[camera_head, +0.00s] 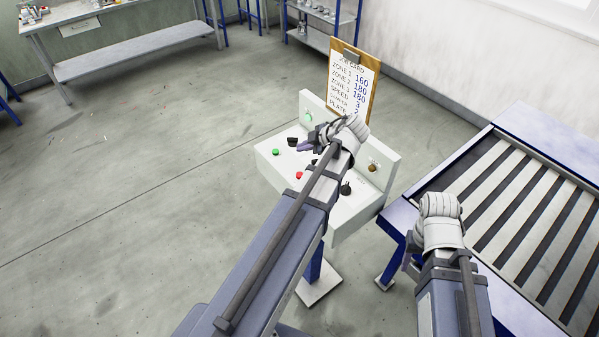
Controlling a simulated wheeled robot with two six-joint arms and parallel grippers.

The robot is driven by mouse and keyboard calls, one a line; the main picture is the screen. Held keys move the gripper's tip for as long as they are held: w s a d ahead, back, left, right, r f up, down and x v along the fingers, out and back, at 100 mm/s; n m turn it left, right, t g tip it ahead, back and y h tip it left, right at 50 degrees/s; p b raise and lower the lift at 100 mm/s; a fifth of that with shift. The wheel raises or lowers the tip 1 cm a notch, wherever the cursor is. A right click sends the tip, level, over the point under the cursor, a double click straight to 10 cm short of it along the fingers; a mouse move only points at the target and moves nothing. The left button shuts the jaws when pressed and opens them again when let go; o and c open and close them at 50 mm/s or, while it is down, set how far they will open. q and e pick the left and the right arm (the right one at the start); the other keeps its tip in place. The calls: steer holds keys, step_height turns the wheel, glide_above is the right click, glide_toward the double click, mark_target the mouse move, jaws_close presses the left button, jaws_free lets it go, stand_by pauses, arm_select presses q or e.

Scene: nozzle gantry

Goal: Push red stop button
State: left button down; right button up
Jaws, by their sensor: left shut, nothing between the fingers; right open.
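The red stop button (299,175) sits on the sloped top of the white control panel (269,168), left of my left forearm. My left gripper (304,146) is shut and empty. It appears over the back part of the panel, above the red button in the picture and apart from it. My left arm crosses the panel and hides part of its top. My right gripper (409,262) is open and empty, between the panel and the roller conveyor; its fingers are mostly hidden by its wrist.
A green button (275,152) and black knobs (346,189) share the panel. A job card clipboard (352,82) stands behind it. The slatted conveyor (530,225) with a blue frame is close on the right. The floor on the left is clear up to a grey bench (135,52).

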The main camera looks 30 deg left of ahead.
mark_target(300, 175)
arm_select(q)
steer(key=shift+f, duration=0.1)
stand_by(0.3)
step_height(300, 175, down, 9)
steer(key=b, duration=0.9)
stand_by(1.6)
steer(key=shift+f+b, duration=0.25)
steer(key=shift+b, duration=0.1)
steer(key=shift+f+b, duration=0.45)
steer(key=shift+b, duration=0.05)
stand_by(0.7)
steer(key=shift+r, duration=0.1)
steer(key=shift+r+p, duration=0.85)
steer(key=shift+p, duration=0.1)
